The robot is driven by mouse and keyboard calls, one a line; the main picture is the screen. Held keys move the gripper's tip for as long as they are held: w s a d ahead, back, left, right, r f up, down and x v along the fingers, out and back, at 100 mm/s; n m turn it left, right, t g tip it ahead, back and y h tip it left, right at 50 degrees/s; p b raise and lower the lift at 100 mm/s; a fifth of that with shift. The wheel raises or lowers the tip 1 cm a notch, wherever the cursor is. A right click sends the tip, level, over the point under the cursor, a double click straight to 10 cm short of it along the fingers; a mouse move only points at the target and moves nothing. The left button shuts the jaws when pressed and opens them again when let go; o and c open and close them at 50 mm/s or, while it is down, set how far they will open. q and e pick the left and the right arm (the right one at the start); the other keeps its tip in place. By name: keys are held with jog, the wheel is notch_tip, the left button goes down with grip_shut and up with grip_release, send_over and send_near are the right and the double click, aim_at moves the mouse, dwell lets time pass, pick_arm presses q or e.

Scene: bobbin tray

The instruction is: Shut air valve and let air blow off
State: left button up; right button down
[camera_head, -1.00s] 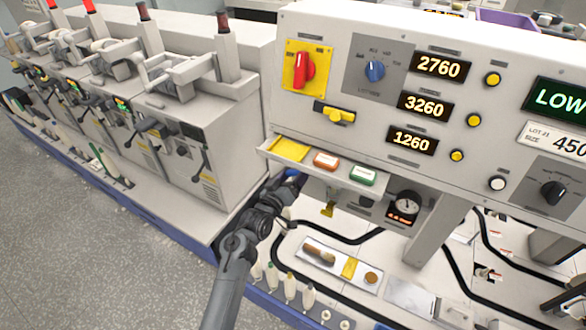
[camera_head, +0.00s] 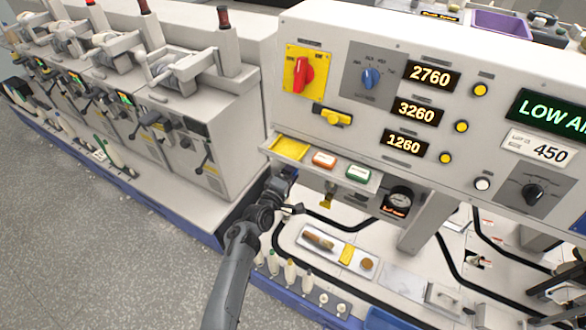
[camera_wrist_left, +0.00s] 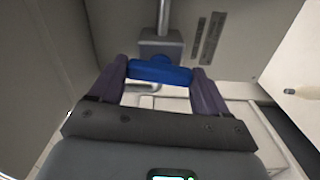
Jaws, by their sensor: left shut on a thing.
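The blue valve handle (camera_wrist_left: 160,70) shows in the left wrist view, below a grey block with a vertical metal pipe. It lies crosswise between the two fingers of my left gripper (camera_wrist_left: 160,76), which is shut on it. In the head view my left gripper (camera_head: 286,180) reaches under the small shelf below the control panel, and the handle is hidden there. A round pressure gauge (camera_head: 400,197) is right of the gripper, with a small red-lit display beneath it. My right gripper is not in view.
The shelf (camera_head: 375,187) with yellow, orange and green items juts out just above my gripper. The control panel (camera_head: 420,55) stands above it, its large display reading "LOW AI", cut off. A tray (camera_head: 336,248) with tools lies below right. Winding units (camera_head: 165,140) stand left.

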pick_arm(q)
jog(key=shift+n, duration=0.6)
jog(key=o, duration=1)
jog(key=p+v, duration=1)
jog(key=p, duration=0.1)
jog(key=shift+s+a+f+p, duration=0.1)
jog(key=shift+s+a+p, duration=0.05)
jog(key=shift+s+p, duration=0.25)
